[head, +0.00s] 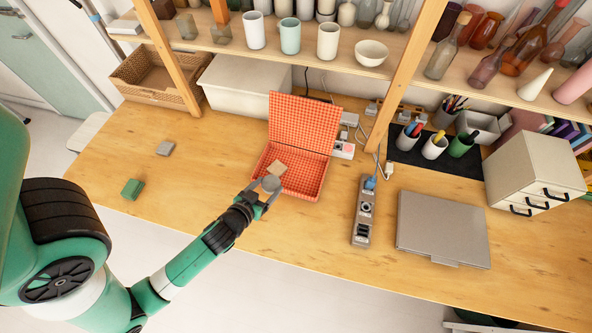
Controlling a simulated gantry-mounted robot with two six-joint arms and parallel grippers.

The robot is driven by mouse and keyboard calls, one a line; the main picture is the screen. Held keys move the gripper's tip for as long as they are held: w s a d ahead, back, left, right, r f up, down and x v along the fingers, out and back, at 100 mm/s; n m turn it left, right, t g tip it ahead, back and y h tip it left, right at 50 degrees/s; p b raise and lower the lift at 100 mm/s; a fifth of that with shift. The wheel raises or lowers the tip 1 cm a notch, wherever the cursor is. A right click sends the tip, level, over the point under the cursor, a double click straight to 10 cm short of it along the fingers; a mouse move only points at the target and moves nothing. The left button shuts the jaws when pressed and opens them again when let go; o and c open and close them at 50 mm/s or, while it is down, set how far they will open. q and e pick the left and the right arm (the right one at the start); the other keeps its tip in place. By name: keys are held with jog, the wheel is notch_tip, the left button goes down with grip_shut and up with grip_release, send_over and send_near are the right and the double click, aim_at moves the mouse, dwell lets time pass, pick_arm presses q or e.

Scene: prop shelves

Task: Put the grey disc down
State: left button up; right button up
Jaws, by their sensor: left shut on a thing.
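The grey disc (271,184) is held in my left gripper (265,189), whose jaws are shut on it. The disc and jaws show over the near left edge of the open orange box (302,184). Whether the disc touches the box cannot be told. The box's lid (304,122) stands up at its back. A tan block (277,168) lies inside the box, just beyond the disc. My right gripper is not in view.
A power strip (363,212) and a closed laptop (442,230) lie to the right. A shelf with cups and vases stands behind.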

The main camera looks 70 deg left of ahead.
pick_arm(q)
jog(key=shift+w, duration=0.45)
jog(key=w+a+f+b, duration=0.2)
jog(key=w+a+f, duration=0.15)
jog(key=w, duration=0.45)
jog(key=b, duration=0.3)
send_over(301, 182)
jog(key=s, duration=0.1)
jog(key=f, duration=0.5)
jog(key=shift+d+f, duration=0.15)
jog(key=shift+d, duration=0.15)
jog(key=shift+w+a+f, duration=0.1)
jog(key=shift+w+f, duration=0.1)
jog(key=shift+w, duration=0.15)
jog(key=shift+w+a+f+b, duration=0.1)
jog(key=shift+w+f+b, duration=0.1)
jog(key=shift+f+b, duration=1.2)
jog(key=shift+f+p, duration=0.4)
jog(key=shift+f, duration=0.05)
jog(key=shift+f, duration=0.15)
jog(key=o, duration=1.4)
